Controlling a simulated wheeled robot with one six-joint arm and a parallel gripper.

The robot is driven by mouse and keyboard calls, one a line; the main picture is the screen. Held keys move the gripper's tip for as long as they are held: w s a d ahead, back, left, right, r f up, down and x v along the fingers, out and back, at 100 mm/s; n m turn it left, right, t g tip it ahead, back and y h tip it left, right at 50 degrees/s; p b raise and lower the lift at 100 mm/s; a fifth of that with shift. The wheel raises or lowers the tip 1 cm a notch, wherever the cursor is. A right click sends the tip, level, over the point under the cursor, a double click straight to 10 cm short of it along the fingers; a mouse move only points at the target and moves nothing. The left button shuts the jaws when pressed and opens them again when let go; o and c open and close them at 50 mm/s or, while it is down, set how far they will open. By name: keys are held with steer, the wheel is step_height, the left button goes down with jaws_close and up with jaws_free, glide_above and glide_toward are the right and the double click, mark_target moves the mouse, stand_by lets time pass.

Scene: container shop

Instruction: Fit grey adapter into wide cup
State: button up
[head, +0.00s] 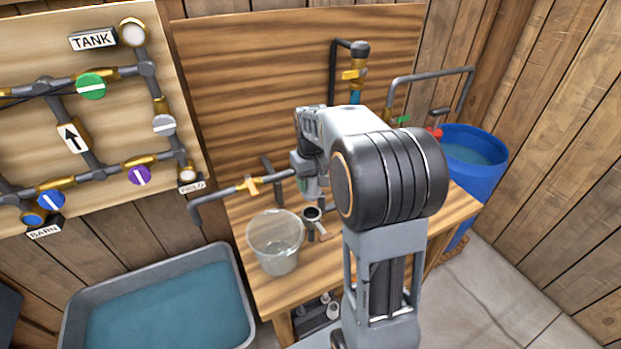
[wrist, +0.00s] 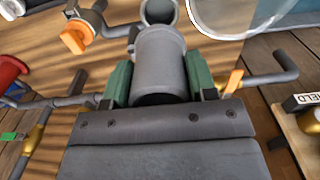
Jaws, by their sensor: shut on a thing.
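My gripper (wrist: 159,80) is shut on the grey adapter (wrist: 160,52), a smooth grey cylinder between its two green pads in the wrist view. Just beyond the adapter's far end is a grey open round cup (wrist: 160,11), cut off by the top edge; it looks like the wide cup. In the head view this cup (head: 312,214) shows as a dark-mouthed ring on the bench, right of the clear bucket. My gripper (head: 311,190) is just above and behind it there, partly hidden by my arm. I cannot tell whether adapter and cup touch.
A clear bucket (head: 275,240) stands on the wooden bench (head: 262,290) close to the cup. A pipe with an orange-handled valve (head: 248,186) runs behind it. A water-filled trough (head: 165,310) is at lower left, a blue barrel (head: 478,170) at right.

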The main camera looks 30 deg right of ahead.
mark_target(311, 195)
steer(key=shift+f+b, duration=1.9)
steer(key=shift+f, duration=0.9)
steer(key=shift+f+b, duration=0.65)
steer(key=shift+f, duration=0.75)
stand_by(0.7)
steer(key=o, duration=1)
steer(key=shift+o, duration=0.2)
step_height(311, 195, up, 14)
steer(key=shift+f, duration=0.1)
stand_by(0.4)
